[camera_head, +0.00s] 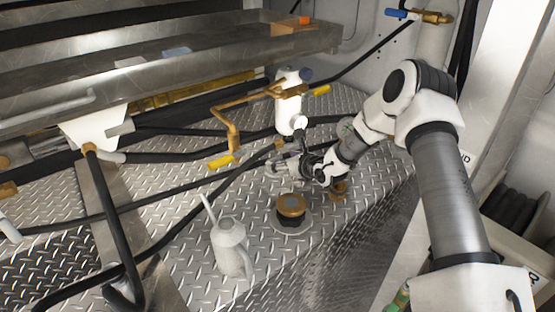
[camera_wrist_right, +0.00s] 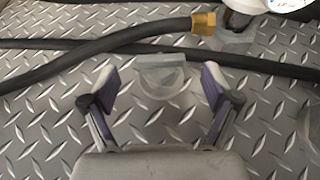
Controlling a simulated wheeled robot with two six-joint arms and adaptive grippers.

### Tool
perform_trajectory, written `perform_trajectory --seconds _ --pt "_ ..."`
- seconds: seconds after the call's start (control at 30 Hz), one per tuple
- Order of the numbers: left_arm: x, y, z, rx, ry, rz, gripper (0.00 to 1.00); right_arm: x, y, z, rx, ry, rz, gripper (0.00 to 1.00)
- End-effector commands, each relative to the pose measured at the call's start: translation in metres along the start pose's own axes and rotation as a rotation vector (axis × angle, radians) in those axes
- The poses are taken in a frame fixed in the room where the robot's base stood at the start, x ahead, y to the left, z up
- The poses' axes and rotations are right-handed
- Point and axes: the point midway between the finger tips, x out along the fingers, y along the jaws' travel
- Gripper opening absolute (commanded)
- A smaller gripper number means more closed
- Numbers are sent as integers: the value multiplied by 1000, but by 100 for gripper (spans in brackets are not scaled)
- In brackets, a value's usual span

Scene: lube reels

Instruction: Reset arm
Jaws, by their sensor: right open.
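My right gripper (camera_head: 280,168) reaches in from the right in the head view, on my white and grey arm. It is above the diamond-plate floor, just behind the round black canister with a brass-coloured cap (camera_head: 291,208). In the right wrist view the gripper (camera_wrist_right: 158,90) has its two purple-and-grey fingers spread apart, with nothing between them. Beyond the fingertips a clear, see-through piece (camera_wrist_right: 162,75) shows over the plate. A black hose with a brass end fitting (camera_wrist_right: 203,24) lies farther off. My left gripper is not in view.
A grey oil can with a spout (camera_head: 230,248) stands left of the canister. Black hoses (camera_head: 170,157) cross the diamond plate. A white vertical fitting with brass pipes and yellow handles (camera_head: 290,105) rises behind the gripper. A metal shelf (camera_head: 130,70) spans the back left.

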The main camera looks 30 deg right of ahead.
Motion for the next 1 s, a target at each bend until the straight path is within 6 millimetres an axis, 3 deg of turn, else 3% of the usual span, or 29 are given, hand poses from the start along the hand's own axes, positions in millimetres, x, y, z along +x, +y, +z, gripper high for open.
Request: perform_trajectory --seconds 0.1,0.23,0.77,0.87,1.0 --pt "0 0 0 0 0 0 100 -25 -1 1 7 -2 -1 88" --pt "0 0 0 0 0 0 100 -41 0 0 4 -1 -1 88" --pt "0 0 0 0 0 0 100 -43 0 0 0 0 0 88" --pt "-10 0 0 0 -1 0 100 -47 0 10 0 0 0 88" --pt "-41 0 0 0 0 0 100 -59 0 38 0 -1 0 88"
